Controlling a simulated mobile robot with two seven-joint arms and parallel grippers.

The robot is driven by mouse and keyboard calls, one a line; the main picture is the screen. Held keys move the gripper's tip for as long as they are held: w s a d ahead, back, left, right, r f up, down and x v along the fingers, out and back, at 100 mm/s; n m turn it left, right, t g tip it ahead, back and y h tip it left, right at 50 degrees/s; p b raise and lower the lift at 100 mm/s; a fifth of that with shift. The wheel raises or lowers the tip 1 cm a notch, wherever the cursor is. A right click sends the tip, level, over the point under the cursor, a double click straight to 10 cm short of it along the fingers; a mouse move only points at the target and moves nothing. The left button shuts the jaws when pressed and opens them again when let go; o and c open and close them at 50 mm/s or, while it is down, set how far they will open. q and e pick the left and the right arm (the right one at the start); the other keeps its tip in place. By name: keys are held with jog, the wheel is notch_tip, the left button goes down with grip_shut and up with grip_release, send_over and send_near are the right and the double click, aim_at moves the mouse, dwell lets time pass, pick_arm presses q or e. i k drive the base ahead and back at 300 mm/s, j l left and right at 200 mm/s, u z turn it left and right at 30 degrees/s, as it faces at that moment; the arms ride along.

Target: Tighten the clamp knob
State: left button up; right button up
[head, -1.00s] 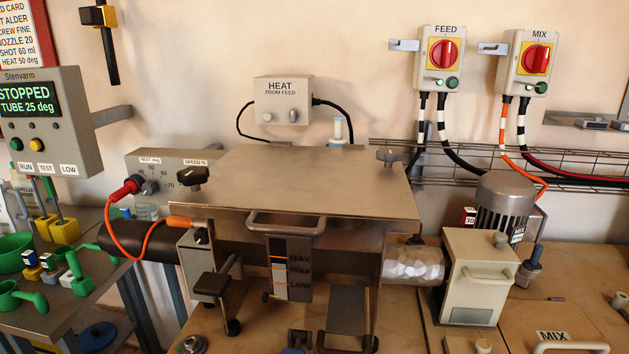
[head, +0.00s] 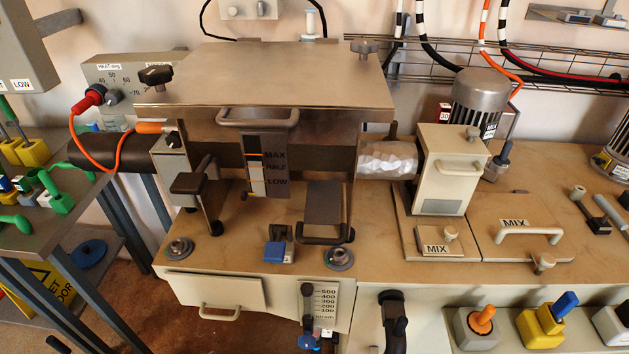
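No part carries a label reading clamp knob, so I cannot tell for certain which one it is. A black lobed knob (head: 156,76) stands at the left edge of the metal lid (head: 265,75). A grey lobed knob (head: 365,48) stands on a stem at the lid's back right corner. The lid lies flat over the machine and has a bar handle (head: 258,117) at its front. How tight either knob is does not show. Neither of my grippers is in view.
An orange cable (head: 97,155) loops left of the machine. A motor (head: 481,102) and beige box (head: 450,168) stand right. A hatch with a handle (head: 528,235) is on the bench. The left table (head: 50,228) holds green tools. The bench front between two round fittings holds a blue-handled part (head: 277,250).

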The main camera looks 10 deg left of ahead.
aim_at(173, 140)
jog(key=k+j+u, duration=0.15)
jog(key=u, duration=0.2)
jog(key=k+j+u, duration=0.35)
jog(key=l, duration=0.1)
